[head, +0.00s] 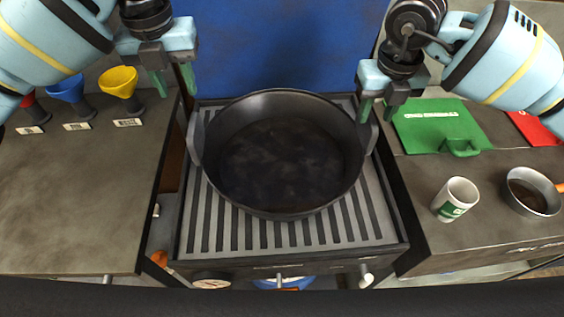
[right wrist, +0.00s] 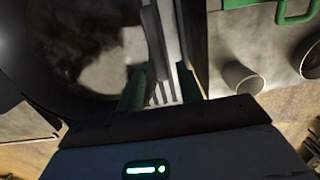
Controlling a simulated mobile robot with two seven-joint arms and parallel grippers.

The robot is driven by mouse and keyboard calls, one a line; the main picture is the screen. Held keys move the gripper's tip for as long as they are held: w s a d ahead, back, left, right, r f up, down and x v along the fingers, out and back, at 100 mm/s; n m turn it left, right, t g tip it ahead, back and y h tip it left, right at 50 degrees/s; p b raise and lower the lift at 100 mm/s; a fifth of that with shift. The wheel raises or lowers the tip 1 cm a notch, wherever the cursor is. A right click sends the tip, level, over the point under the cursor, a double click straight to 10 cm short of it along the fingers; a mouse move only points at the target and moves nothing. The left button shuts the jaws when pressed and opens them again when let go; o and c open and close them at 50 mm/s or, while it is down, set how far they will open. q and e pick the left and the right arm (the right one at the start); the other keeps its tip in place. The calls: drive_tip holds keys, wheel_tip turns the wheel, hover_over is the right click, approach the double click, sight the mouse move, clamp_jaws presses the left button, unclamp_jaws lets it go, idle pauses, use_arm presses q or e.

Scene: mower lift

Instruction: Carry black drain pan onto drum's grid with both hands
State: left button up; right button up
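The black drain pan (head: 280,165) sits upright on the grey slatted grid (head: 300,233), toward its back. It has a loop handle at its left side (head: 195,138) and another at its right side (head: 371,135). My left gripper (head: 174,82) is open and empty, behind and left of the pan, apart from its handle. My right gripper (head: 378,110) is open near the right handle, with its fingers apart. In the right wrist view its fingers (right wrist: 160,90) stand over the pan's rim and the grid slats; I cannot tell if they touch.
On the left counter (head: 80,200) stand red, blue and yellow funnels (head: 118,82). A blue panel (head: 285,50) is behind.

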drive_tip(key=r, duration=0.6)
drive_tip(key=shift+s+r, duration=0.25)
drive_tip(key=shift+s+f, duration=0.1)
drive_tip(key=shift+f, duration=0.05)
